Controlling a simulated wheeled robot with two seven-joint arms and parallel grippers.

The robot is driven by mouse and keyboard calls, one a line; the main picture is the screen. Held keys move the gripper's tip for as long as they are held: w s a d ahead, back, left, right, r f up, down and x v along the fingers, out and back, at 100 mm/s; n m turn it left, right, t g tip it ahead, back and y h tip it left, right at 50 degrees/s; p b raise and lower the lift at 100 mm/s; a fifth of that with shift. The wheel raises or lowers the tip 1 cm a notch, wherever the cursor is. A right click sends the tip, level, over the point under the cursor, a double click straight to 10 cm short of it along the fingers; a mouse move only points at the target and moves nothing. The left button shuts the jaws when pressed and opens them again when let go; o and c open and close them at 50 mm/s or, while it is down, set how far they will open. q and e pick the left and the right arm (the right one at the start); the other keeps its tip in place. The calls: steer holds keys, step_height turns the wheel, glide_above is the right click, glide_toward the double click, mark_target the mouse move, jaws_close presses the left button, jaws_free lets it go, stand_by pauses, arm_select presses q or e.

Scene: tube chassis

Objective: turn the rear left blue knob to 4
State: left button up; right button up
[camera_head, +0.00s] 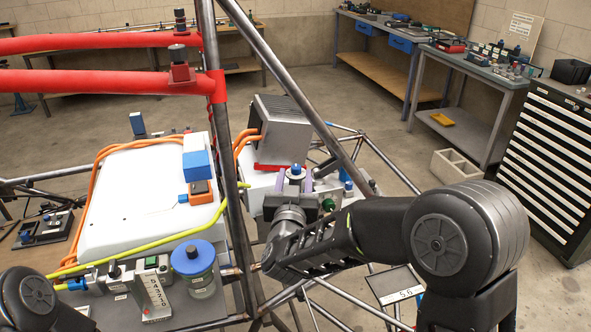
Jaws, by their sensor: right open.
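Several blue parts are in view, and I cannot tell which is the rear left knob. A large round blue cap (193,258) sits on a clear jar at the front left. No scale or number is readable on them. My left gripper is out of view.
An upright steel tube (232,190) and a slanted tube (300,90) stand around the fitting. Orange and yellow cables border a white box (145,205). A grey finned unit (280,125) is behind the fitting. Red padded bars (100,83) cross the upper left.

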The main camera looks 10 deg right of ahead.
mark_target(296, 170)
steer(key=shift+x, duration=1.25)
steer(key=shift+c, duration=0.2)
jaws_close()
